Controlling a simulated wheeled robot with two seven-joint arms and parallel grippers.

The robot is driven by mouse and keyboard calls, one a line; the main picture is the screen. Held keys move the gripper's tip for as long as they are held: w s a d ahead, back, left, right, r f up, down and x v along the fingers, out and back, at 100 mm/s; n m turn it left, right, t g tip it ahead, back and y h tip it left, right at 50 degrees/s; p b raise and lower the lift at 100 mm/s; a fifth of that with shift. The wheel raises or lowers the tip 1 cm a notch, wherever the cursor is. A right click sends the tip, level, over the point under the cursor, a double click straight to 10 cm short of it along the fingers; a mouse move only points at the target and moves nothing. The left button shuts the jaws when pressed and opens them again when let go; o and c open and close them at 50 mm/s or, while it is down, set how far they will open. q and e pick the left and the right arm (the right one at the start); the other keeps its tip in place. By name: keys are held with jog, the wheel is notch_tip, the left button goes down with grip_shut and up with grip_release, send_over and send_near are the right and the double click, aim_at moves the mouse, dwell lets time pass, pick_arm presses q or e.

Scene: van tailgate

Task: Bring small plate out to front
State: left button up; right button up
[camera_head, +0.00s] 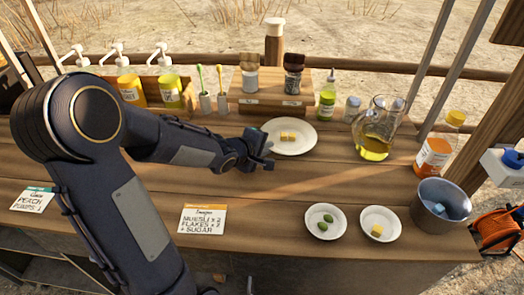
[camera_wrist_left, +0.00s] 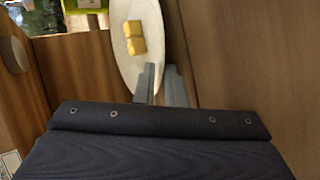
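A white plate (camera_head: 305,145) with two yellow cubes (camera_head: 287,137) on it lies at the back middle of the wooden counter. My left gripper (camera_head: 264,150) is at its left rim. In the left wrist view the two fingertips (camera_wrist_left: 163,84) stand close together on either side of the plate's edge (camera_wrist_left: 152,20), with a narrow gap between them. I cannot tell whether they press on the rim. Two smaller white plates stand at the front right: one (camera_head: 325,234) with green pieces, one (camera_head: 380,237) with a yellow piece. My right gripper is out of view.
A grey metal pot (camera_head: 440,218) with blue pieces stands right of the small plates.

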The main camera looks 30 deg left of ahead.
pick_arm(q)
grip_shut()
jog(key=shift+s, duration=0.1)
jog(key=shift+s+d+f+b, duration=0.1)
jog(key=shift+s+d+b, duration=0.65)
jog(key=shift+s, duration=0.9)
jog(key=shift+s+d+b, duration=0.6)
jog(key=shift+s+d, duration=0.3)
jog(key=shift+s, duration=0.8)
jog(key=shift+s+d+f+b, duration=0.1)
jog(key=shift+s+d+b, duration=0.65)
jog(key=shift+s, duration=0.9)
jog(key=shift+s+d+r, duration=0.1)
jog(key=shift+s+d, duration=0.15)
jog(key=shift+s, duration=0.25)
jog(key=shift+s+d, duration=0.25)
jog(key=shift+s, duration=0.25)
jog(key=shift+s+d, duration=0.35)
jog(key=shift+s, duration=0.35)
jog(key=shift+s+d, duration=0.3)
jog(key=shift+s, duration=0.35)
jog(key=shift+s+d+p, duration=0.15)
jog(key=shift+s+d, duration=0.15)
jog(key=shift+s, duration=0.3)
jog(key=shift+s+d+p, duration=0.15)
jog(key=shift+s+d, duration=0.15)
jog(key=shift+s, duration=0.3)
